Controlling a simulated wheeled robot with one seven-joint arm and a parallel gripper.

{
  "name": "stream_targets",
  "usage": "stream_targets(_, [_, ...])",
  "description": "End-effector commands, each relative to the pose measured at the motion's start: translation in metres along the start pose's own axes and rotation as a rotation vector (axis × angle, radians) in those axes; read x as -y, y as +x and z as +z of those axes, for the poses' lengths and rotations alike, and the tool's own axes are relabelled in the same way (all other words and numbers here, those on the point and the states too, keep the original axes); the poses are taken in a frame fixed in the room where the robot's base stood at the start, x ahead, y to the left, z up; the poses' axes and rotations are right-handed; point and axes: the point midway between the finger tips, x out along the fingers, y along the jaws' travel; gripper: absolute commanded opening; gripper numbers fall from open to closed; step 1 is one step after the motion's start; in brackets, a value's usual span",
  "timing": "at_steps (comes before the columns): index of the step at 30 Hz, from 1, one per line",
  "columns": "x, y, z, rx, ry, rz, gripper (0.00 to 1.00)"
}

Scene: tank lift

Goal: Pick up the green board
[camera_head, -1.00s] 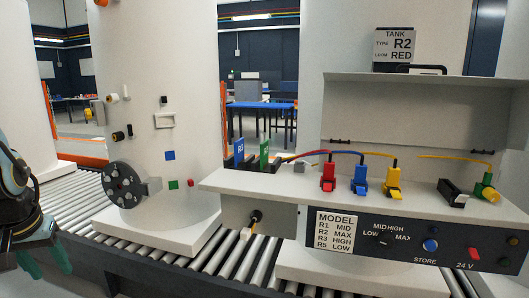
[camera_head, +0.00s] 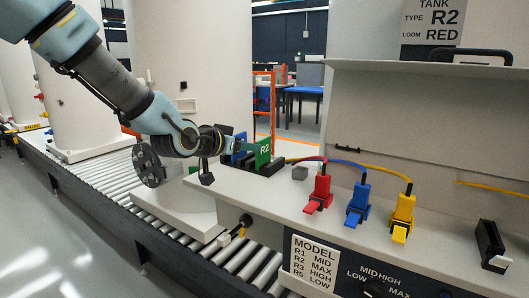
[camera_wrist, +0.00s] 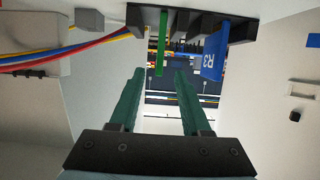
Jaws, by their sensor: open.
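The green board (camera_head: 264,152), marked R2, stands upright in a dark slotted rack (camera_head: 262,168) at the left end of the bench's shelf. It shows edge-on in the wrist view (camera_wrist: 161,45). My gripper (camera_wrist: 160,72) is open and empty, its two teal fingers pointing toward the rack. In the wrist view the board's near end lines up with the gap between the fingertips. I cannot tell whether it is inside the gap. A blue board (camera_wrist: 213,62), marked R3, stands beside it; in the head view my gripper (camera_head: 250,146) partly hides this blue board (camera_head: 239,147).
Red (camera_head: 319,190), blue (camera_head: 358,203) and yellow (camera_head: 402,218) plugs with cables stand on the shelf to the right. A black clamp (camera_head: 489,243) is further right. A white tank with a dark round flange (camera_head: 149,165) is at left, above a roller conveyor (camera_head: 95,185).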

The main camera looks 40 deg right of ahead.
Motion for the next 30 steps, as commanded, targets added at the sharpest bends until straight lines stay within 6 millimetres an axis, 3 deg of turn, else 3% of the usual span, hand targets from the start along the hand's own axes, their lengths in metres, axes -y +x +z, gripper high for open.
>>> stream_targets(4, [-0.001, 0.023, -0.001, 0.002, -0.003, 0.003, 0.47])
stream_targets(12, [-0.001, 0.041, -0.002, 0.004, -0.001, 0.001, 0.47])
stream_targets(21, [-0.001, 0.078, -0.005, 0.004, -0.002, 0.001, 0.47])
stream_targets(30, [0.0, 0.086, -0.003, 0.004, 0.0, -0.002, 0.47])
